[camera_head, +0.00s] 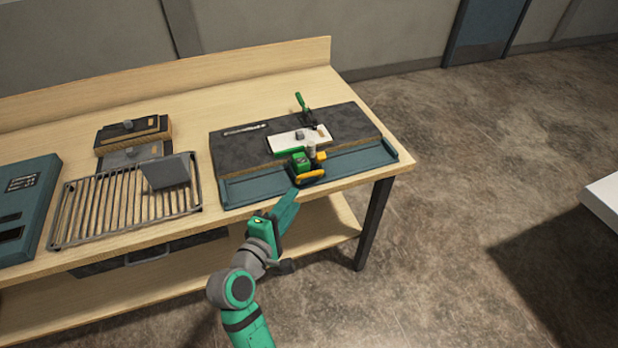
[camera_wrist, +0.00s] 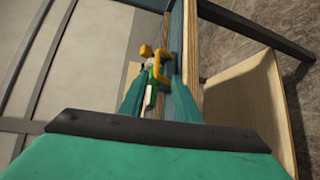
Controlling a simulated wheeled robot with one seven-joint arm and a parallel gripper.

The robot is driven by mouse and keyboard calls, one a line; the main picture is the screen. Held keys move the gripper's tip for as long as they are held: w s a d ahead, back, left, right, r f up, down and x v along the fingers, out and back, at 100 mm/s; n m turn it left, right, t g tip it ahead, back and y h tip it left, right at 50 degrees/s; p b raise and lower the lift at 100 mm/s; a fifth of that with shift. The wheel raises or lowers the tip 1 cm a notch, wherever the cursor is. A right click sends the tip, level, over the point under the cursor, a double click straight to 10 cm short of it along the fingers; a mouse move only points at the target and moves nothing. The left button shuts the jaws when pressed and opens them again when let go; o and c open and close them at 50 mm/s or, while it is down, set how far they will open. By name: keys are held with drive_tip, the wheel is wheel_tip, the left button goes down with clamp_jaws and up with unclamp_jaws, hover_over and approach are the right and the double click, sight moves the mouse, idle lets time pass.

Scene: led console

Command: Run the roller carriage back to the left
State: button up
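The roller carriage (camera_head: 301,164) is a small green block with yellow parts and a pale cylinder. It sits on the blue-grey rail (camera_head: 255,186) along the front of a dark board, right of the rail's middle. Its yellow handle (camera_head: 311,176) faces the front; the handle also shows in the wrist view (camera_wrist: 164,66). My gripper (camera_head: 294,194) is just in front of the handle, over the table's front edge. In the wrist view its two teal fingers (camera_wrist: 157,88) are apart, with the handle around or just beyond the tips. I cannot tell whether they touch it.
A white plate with a green edge (camera_head: 286,141) and a green lever clamp (camera_head: 306,109) are on the dark board (camera_head: 235,152). A wire rack (camera_head: 75,225) with a grey plate stands to the left, beside a blue box (camera_head: 28,205). The rail left of the carriage is clear.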

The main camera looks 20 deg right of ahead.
drive_tip(key=x, duration=1.1)
drive_tip(key=shift+r, duration=0.4)
drive_tip(key=shift+d, duration=0.1)
drive_tip(key=shift+c, duration=0.6)
clamp_jaws()
